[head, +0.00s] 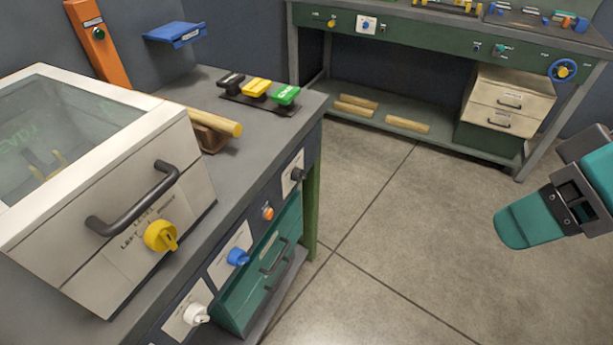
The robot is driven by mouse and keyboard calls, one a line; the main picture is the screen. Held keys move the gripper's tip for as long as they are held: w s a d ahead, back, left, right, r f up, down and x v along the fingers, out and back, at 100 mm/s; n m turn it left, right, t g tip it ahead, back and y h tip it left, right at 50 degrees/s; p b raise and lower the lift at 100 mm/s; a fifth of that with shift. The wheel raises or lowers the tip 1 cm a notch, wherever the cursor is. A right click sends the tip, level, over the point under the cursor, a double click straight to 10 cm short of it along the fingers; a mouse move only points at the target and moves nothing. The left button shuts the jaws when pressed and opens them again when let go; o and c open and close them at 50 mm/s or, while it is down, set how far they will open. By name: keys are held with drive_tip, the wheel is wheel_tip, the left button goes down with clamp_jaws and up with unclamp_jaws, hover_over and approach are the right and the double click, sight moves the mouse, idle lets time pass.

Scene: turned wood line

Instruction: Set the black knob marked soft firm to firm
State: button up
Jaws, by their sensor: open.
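The black knob (297,174) sits on a pale plate at the far end of the near bench's front panel. It is small here; its marking and the setting it points to cannot be read. My gripper (560,200) is at the right edge, teal and dark grey, partly cut off by the frame. It is open, with nothing seen in it. It is well to the right of the black knob and apart from it, with open floor between them in the picture.
The same panel has an orange button (268,213), a blue knob (238,257) and a white knob (196,314). A teal drawer (262,275) with handles is below. A handled, glass-topped box (120,215) with a yellow knob (161,236) stands on the bench. A green bench (430,50) is behind.

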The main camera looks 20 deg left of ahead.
drive_tip(key=w+a+f+n+y+b, duration=0.2)
drive_tip(key=w+a+f+y+b, duration=0.1)
drive_tip(key=w+a+f+b, duration=0.5)
drive_tip(key=w+a+f+n+y+b, duration=0.2)
drive_tip(key=w+a+f+y+b, duration=0.3)
drive_tip(key=f, duration=0.4)
drive_tip(key=t+y+b, duration=0.1)
drive_tip(key=y+b, duration=0.3)
approach(305, 178)
drive_tip(key=shift+n+t, duration=0.3)
drive_tip(key=a, duration=0.6)
drive_tip(key=a+p, duration=0.1)
drive_tip(key=a, duration=0.3)
drive_tip(key=shift+w+a, duration=0.1)
drive_tip(key=shift+w, duration=0.2)
drive_tip(key=shift+c, duration=0.4)
drive_tip(key=c, duration=0.8)
drive_tip(key=shift+c, duration=0.2)
